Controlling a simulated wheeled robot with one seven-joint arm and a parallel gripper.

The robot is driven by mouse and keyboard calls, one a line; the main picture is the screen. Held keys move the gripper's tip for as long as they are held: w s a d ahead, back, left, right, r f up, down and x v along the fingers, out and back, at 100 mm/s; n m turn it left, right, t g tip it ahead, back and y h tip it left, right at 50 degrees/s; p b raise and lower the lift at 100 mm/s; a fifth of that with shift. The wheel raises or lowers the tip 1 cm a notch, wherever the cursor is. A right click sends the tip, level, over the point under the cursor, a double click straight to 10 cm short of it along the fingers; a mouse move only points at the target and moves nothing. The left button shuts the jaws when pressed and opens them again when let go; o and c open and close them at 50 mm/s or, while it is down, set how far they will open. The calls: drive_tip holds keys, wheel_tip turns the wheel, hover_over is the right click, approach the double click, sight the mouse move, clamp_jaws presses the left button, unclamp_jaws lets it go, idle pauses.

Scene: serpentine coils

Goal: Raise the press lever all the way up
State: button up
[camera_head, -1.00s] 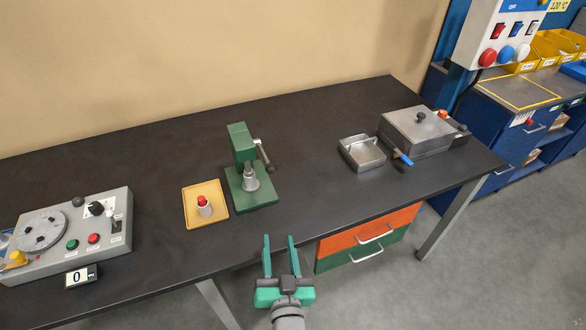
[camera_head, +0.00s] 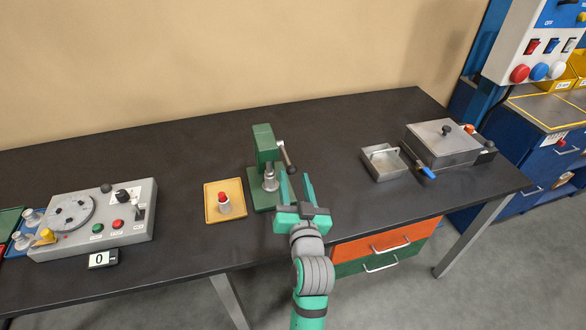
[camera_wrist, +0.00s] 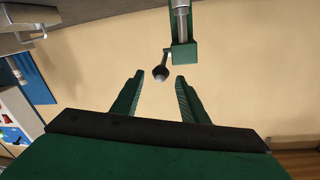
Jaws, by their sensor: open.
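The green press (camera_head: 264,150) stands on the dark bench, with a silver ram over its green base. Its lever (camera_head: 287,158) is a grey arm on the press's right side that slants downward to a dark knob. In the wrist view the lever's dark knob (camera_wrist: 160,73) shows ahead, between and beyond the fingertips, with the press body (camera_wrist: 184,55) beside it. My gripper (camera_head: 295,180) is open and empty, in front of the press and close to the lever. The fingers do not appear to touch the knob.
A yellow tray (camera_head: 209,212) with a red-topped piece (camera_head: 224,202) lies left of the press. A control box (camera_head: 75,228) stands farther left. A metal tray (camera_head: 378,172) and lidded metal box (camera_head: 440,157) are at the right. Bench between press and metal tray is clear.

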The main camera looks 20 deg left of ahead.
sight(292, 173)
drive_tip(key=shift+x, duration=2.7)
drive_tip(key=shift+c, duration=0.2)
